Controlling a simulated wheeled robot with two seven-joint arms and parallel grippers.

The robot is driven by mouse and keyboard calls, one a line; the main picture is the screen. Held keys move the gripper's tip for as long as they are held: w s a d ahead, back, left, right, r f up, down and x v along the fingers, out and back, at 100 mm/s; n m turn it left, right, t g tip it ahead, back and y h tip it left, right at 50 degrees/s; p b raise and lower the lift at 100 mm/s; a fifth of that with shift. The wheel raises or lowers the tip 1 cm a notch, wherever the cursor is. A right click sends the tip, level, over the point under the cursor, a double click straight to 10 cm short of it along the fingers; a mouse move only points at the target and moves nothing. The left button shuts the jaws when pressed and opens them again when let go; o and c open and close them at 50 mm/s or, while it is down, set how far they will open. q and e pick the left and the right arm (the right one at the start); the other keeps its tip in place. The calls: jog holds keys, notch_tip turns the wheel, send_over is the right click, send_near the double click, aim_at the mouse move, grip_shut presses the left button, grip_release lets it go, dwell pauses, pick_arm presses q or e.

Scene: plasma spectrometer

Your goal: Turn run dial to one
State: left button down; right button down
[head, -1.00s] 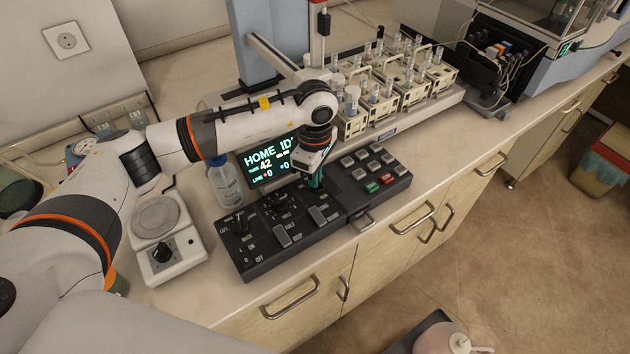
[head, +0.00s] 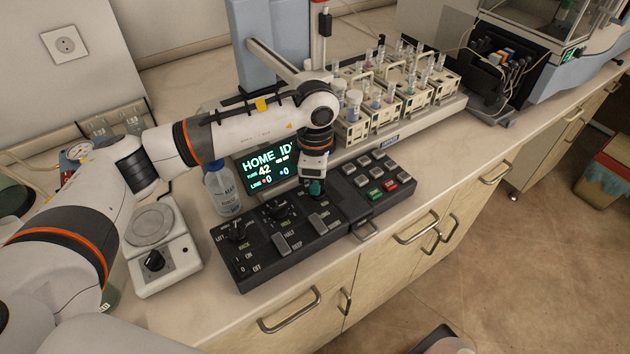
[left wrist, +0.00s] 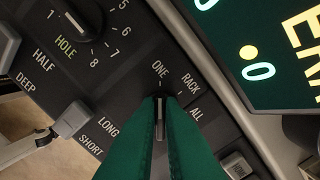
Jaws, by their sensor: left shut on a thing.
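The run dial (left wrist: 159,118) is on the black control panel (head: 290,250), with the labels ONE, RACK and ALL around its upper side in the left wrist view. My left gripper (left wrist: 160,103) is shut on the dial, one green finger on each side. Only a narrow dark strip of the dial shows between the fingers, and it runs up towards ONE; the rest is hidden. In the head view my left gripper (head: 316,187) points down onto the panel, just right of the lit screen (head: 266,168), and covers the dial. My right gripper is not in view.
The hole dial (left wrist: 80,22) and panel switches (left wrist: 72,118) are close by. A plastic bottle (head: 222,190) and a stirrer (head: 165,262) stand to the left. A keypad with coloured buttons (head: 375,184) is to the right. Racks of tubes (head: 400,90) stand behind.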

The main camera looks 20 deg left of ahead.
pick_arm(q)
jog(key=shift+r, duration=0.15)
jog(key=c, duration=1.6)
grip_release()
jog(key=shift+o, duration=0.2)
notch_tip(320, 180, up, 12)
jog(key=b, duration=0.2)
jog(key=shift+b, duration=0.35)
